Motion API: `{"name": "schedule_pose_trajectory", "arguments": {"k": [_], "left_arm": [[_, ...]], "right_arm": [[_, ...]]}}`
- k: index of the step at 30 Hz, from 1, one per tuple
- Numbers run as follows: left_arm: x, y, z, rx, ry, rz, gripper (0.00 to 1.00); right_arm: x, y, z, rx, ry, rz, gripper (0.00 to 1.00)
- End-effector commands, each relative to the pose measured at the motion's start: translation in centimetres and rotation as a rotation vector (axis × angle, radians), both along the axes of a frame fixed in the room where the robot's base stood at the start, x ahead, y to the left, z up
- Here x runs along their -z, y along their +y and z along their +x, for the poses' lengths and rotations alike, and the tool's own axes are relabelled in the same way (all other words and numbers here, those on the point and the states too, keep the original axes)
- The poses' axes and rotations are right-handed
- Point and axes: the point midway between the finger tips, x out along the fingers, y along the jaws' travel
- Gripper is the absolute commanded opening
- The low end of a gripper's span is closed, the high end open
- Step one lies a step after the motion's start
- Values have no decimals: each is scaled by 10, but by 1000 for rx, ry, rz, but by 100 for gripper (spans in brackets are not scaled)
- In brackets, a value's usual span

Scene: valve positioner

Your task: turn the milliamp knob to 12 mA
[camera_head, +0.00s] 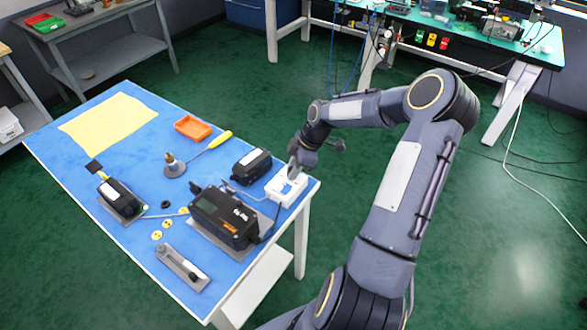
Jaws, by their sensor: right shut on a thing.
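A small white box (281,193) with a blue patch on top stands at the right edge of the blue-topped table. My right gripper (292,173) reaches down onto the top of this box and is shut on what appears to be its milliamp knob; the gripper hides the knob, and its setting cannot be read. A black positioner (226,215) on a grey plate sits left of the box, with a cable near the box. My left gripper is not in view.
A smaller black device (252,166) stands just behind the white box. An orange tray (193,128), a yellow screwdriver (219,139), a yellow cloth (108,124) and a grey bracket (182,267) lie on the table. The table's right edge is close to the box.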

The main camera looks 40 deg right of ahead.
Motion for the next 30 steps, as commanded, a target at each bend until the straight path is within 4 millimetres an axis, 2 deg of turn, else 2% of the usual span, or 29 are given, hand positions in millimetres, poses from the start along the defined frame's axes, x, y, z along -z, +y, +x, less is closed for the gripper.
{"name": "schedule_pose_trajectory", "arguments": {"k": [21, 30], "left_arm": [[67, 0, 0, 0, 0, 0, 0], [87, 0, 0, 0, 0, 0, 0]], "right_arm": [[3, 4, -1, 621, -7, -3, 3], [2, 5, -2, 833, -6, -1, 3]]}}
